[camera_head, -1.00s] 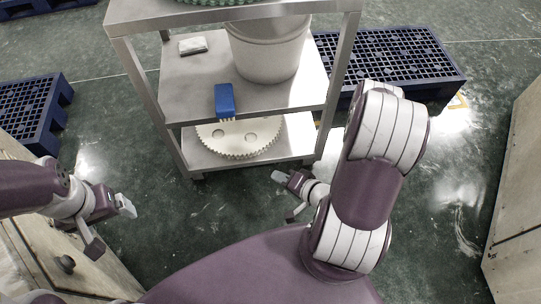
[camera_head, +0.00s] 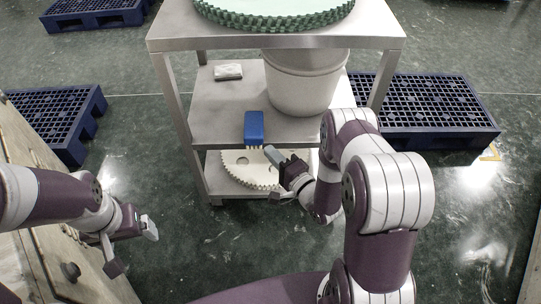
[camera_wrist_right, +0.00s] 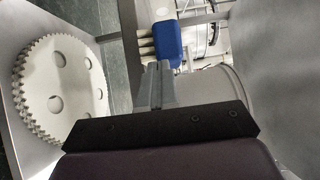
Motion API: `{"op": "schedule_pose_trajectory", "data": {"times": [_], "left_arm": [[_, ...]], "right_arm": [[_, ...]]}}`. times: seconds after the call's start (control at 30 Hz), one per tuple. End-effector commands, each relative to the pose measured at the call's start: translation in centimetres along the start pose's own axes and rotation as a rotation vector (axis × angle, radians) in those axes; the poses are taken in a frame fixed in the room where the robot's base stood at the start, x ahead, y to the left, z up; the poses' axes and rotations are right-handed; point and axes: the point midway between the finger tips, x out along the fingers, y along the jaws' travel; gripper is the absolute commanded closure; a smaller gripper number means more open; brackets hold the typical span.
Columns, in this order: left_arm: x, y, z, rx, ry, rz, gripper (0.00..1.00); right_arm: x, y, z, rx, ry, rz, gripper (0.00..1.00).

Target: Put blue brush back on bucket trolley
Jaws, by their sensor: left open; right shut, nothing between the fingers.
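The blue brush (camera_head: 254,127) lies at the front edge of the middle shelf of the metal trolley (camera_head: 217,112), its pale bristles sticking out past the edge. In the right wrist view the brush (camera_wrist_right: 168,44) shows just beyond my fingertips. My right gripper (camera_head: 272,154) is shut and empty, in front of the trolley, close to the brush and a little below and right of it; a small gap seems to remain. My left gripper (camera_head: 149,228) is open and empty, low at the left, away from the trolley.
A light bucket (camera_head: 303,85) and a small pale block (camera_head: 228,71) stand on the middle shelf. A cream gear (camera_head: 235,170) lies on the bottom shelf and a green gear (camera_head: 275,18) on top. Blue pallets (camera_head: 430,108) flank the trolley. A wooden crate (camera_head: 85,262) is beside my left arm.

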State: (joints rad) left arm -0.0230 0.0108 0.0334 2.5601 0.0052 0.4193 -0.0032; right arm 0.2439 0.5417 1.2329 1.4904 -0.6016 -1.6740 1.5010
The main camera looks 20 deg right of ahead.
Motion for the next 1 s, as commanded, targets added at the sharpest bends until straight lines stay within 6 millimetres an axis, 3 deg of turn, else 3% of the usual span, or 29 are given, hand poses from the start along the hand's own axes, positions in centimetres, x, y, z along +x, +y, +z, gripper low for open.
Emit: {"op": "schedule_pose_trajectory", "data": {"times": [0.53, 0.8, 1.0], "left_arm": [[0.5, 0.0, 0.1, 0.0, 0.0, 0.0, 0.12], [0.9, 0.0, 0.1, 0.0, 0.0, 0.0, 0.12], [1.0, 0.0, 0.1, 0.0, 0.0, 0.0, 0.12]], "right_arm": [[1.5, 0.0, 0.0, -0.001, -0.001, 0.0, 1.0], [6.7, 0.1, 0.1, -0.002, -0.003, -0.001, 1.0], [8.3, 0.1, 0.0, 0.001, -0.001, 0.002, 1.0]]}}
